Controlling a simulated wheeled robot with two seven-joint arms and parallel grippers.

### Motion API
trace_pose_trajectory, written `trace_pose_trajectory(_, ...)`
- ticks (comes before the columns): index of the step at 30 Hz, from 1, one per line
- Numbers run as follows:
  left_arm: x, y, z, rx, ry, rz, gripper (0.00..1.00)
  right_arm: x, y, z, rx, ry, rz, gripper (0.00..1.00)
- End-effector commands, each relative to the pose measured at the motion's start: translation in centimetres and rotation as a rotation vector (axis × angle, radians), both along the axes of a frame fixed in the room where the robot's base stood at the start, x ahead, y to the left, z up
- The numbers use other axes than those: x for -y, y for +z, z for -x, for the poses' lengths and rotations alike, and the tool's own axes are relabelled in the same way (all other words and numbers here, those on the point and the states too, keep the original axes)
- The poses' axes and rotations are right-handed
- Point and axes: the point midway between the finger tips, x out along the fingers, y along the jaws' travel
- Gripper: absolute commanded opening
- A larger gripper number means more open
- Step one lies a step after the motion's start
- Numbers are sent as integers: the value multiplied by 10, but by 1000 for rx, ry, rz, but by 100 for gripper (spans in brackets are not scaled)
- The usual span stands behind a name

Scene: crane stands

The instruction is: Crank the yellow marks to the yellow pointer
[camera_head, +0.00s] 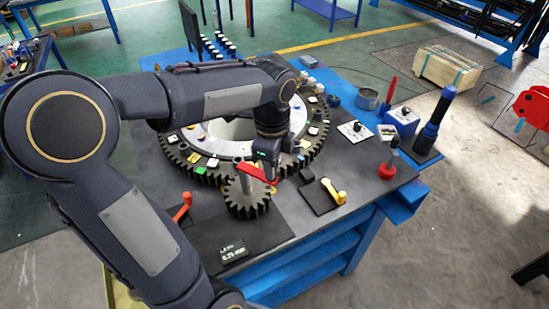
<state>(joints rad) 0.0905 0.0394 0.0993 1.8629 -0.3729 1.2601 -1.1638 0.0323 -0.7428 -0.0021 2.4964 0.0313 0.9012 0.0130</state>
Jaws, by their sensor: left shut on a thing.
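A large dark ring gear (321,139) lies flat on the bench, with coloured marks around its face, including a yellow mark (305,143). A small dark pinion gear (248,202) meets its near edge. A red crank arm (256,172) sits on top of the pinion's post. My left gripper (268,172) reaches down over the ring and is shut at the crank's far end; its fingers hide the grip. A yellow lever (335,192) lies on a black plate right of the pinion. I cannot tell which part is the yellow pointer. My right gripper is out of view.
My left arm covers the ring's far left.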

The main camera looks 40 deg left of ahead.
Motion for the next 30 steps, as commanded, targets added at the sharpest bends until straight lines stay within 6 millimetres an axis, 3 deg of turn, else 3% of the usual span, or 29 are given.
trace_pose_trajectory(22,0,-2,11,-14,12,2,0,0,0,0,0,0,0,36)
trace_pose_trajectory(23,0,-2,11,-14,12,1,26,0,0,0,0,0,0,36)
trace_pose_trajectory(27,-1,-1,10,-11,11,1,44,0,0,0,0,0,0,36)
trace_pose_trajectory(30,-1,-1,9,-8,10,0,45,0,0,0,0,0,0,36)
